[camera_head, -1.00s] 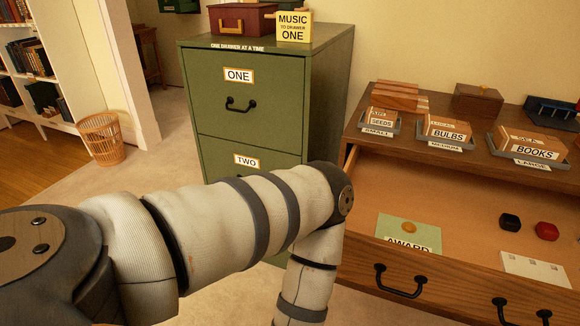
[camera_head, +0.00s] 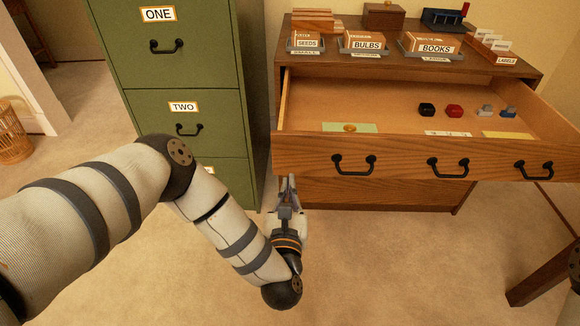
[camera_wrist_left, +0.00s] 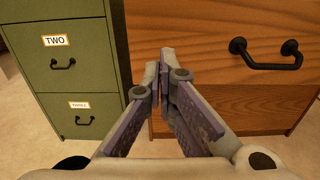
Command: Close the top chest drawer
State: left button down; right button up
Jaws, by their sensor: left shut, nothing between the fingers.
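The wooden chest (camera_head: 370,193) stands at the right in the head view. Its top drawer (camera_head: 400,167) is pulled far out, with its inside and several small items showing. The drawer front has several black handles; the left one (camera_head: 354,164) also shows at the upper right of the left wrist view (camera_wrist_left: 265,60). My left gripper (camera_head: 288,182) is shut and empty, just below and in front of the drawer front's left end. In the left wrist view its fingertips (camera_wrist_left: 160,75) point at the drawer's front face near its left edge; I cannot tell whether they touch. My right gripper is not in view.
A green filing cabinet (camera_head: 187,75) with shut drawers stands left of the chest, with a narrow gap between. Labelled boxes of cards, such as the books box (camera_head: 432,45), stand on the chest top. A wicker basket (camera_head: 12,135) is far left.

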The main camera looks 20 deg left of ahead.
aim_at(290, 156)
pick_arm(q)
jog(key=x, duration=0.7)
jog(key=shift+w+r, duration=0.15)
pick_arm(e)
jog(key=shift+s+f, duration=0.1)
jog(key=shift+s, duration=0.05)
